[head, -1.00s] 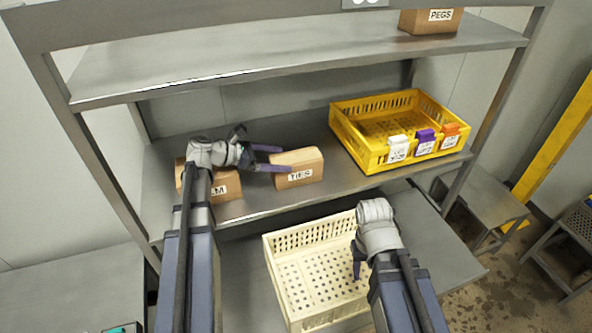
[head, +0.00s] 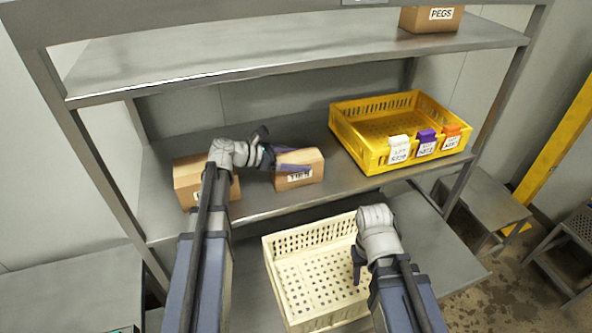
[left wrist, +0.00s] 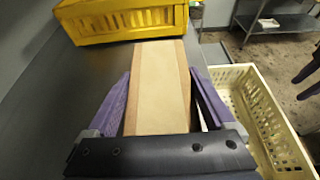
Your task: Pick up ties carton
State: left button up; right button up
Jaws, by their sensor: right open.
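The ties carton (head: 309,161), a brown box with a partly covered white label, sits on the middle shelf. It fills the space between the fingers in the left wrist view (left wrist: 162,85). My left gripper (head: 291,161) reaches in from the left, with one purple finger along each long side of the carton. The fingers look open, with narrow gaps beside the box; contact is not clear. My right gripper (head: 358,266) is open and empty above the cream crate, its fingers partly hidden by the wrist.
Another brown carton (head: 187,176) stands to the left, partly behind my left arm. A yellow crate (head: 375,158) with coloured tags stands to the right on the shelf (head: 265,206). The cream crate (head: 290,245) is below. A pegs carton (head: 420,20) is on the upper shelf.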

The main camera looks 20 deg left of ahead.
pick_arm(q)
grip_shut()
dwell(0.5)
jog(key=shift+r, duration=0.2)
